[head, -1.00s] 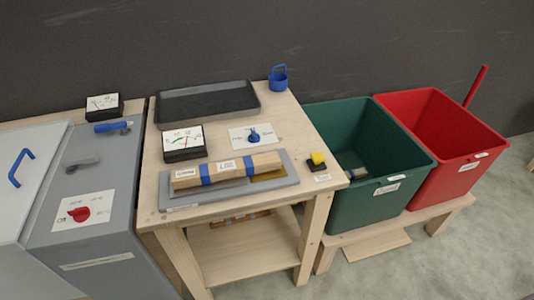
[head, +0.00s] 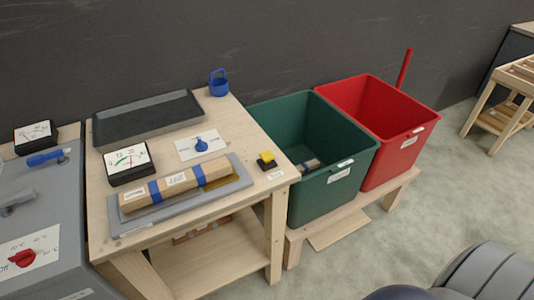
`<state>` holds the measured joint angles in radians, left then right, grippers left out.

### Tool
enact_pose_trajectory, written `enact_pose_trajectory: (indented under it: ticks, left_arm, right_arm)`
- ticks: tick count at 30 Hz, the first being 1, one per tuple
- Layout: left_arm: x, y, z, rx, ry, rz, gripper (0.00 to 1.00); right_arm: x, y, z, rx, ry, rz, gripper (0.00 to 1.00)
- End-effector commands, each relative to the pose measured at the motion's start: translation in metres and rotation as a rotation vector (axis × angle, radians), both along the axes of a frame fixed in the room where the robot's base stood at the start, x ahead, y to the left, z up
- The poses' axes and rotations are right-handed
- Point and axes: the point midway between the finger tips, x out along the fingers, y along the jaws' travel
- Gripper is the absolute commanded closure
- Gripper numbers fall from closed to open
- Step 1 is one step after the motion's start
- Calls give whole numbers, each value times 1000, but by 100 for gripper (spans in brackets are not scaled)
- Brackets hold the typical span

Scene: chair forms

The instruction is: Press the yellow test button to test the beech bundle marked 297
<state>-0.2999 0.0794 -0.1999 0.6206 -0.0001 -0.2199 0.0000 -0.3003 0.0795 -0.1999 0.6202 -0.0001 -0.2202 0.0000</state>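The beech bundle (head: 176,187), wrapped with blue bands and bearing a white label whose number is hard to read here, lies across the grey plate (head: 135,219) on the wooden table. The yellow test button (head: 267,157) sits on a small black base near the table's right edge, to the right of the bundle. A blue knob (head: 201,145) is on a white card behind the bundle. Neither of my grippers is in view.
A black tray (head: 146,118) and a blue cup (head: 218,83) stand at the table's back. A green bin (head: 330,196), with a bundle inside, and a red bin (head: 395,160) stand to the right. A grey cabinet (head: 70,215) is left. Open floor (head: 415,230) lies at right.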

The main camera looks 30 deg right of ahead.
Motion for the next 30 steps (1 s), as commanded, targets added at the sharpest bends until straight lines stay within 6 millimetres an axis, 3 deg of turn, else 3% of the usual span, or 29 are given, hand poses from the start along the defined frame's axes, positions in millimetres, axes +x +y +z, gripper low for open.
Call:
enact_pose_trajectory:
  ticks: [1,4,5,30]
  left_arm:
    - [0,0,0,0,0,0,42]
    - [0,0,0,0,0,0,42]
    - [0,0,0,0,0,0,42]
    - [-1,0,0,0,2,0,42]
  right_arm:
    - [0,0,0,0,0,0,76]
    - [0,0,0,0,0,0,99]
    - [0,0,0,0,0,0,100]
    - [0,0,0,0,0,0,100]
